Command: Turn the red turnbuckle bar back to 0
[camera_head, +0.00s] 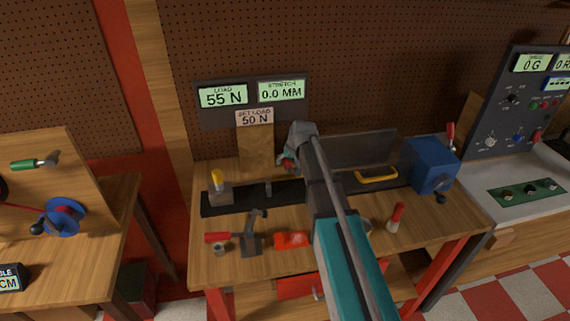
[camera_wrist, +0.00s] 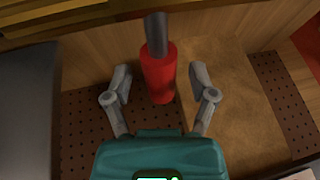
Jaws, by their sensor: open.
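In the wrist view a red cylinder with a grey shaft (camera_wrist: 160,75), which looks like the turnbuckle bar, stands between the two fingers of my gripper (camera_wrist: 159,80). The fingers are open, with a visible gap on both sides of the red part. In the head view my gripper (camera_head: 289,160) is over the bench in front of the wooden upright, and the arm hides much of this spot. The load display (camera_head: 223,96) reads 55 N and the stretch display (camera_head: 281,90) reads 0.0 MM. A set load plate (camera_head: 254,117) reads 50 N. Any zero mark is hidden.
A yellow-topped post (camera_head: 217,181) is at left, a blue box (camera_head: 432,165) at right. A red-topped piece (camera_head: 397,214) stands on the right front.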

